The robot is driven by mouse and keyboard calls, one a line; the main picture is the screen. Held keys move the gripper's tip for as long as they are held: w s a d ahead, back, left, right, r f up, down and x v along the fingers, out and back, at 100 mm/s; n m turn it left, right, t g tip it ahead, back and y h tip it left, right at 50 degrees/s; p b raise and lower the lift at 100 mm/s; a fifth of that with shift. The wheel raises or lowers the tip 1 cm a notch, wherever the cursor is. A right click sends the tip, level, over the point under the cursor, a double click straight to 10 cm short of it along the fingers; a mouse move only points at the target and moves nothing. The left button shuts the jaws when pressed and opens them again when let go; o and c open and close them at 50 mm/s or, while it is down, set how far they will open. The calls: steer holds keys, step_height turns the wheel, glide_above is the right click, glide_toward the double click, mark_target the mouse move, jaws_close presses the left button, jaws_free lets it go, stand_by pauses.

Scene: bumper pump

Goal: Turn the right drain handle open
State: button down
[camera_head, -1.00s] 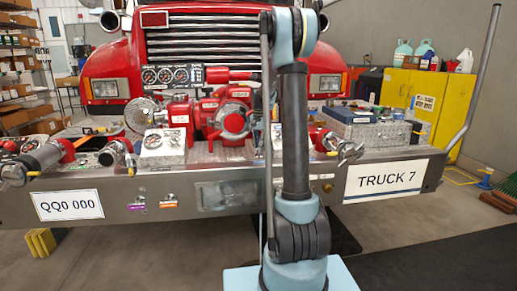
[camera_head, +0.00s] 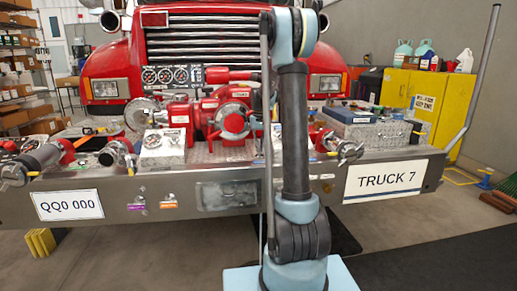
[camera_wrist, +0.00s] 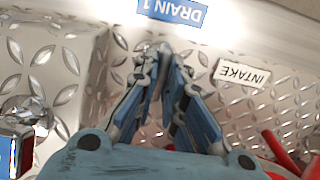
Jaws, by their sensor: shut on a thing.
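In the wrist view my gripper (camera_wrist: 168,58) points away from the camera over diamond plate, with its blue-lined fingers converging at the tips. The tips are closed on a small metal drain handle (camera_wrist: 163,47), mostly hidden between them. A blue DRAIN 1 label (camera_wrist: 172,11), upside down, is just beyond the tips. The handle's angle cannot be made out. In the head view my arm stands in front of the bumper and hides the gripper and this handle.
An INTAKE label (camera_wrist: 242,73) lies right of the fingers, with red parts (camera_wrist: 285,150) at the lower right. A shiny round metal part (camera_wrist: 25,112) is at the left. The bumper (camera_head: 110,213) carries a red pump (camera_head: 232,120) and a grey case (camera_head: 375,133).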

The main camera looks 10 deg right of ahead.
steer(key=shift+w, duration=0.1)
stand_by(0.4)
steer(key=c, duration=1.7)
jaws_free()
step_height(320, 180, up, 12)
steer(key=shift+f, duration=0.1)
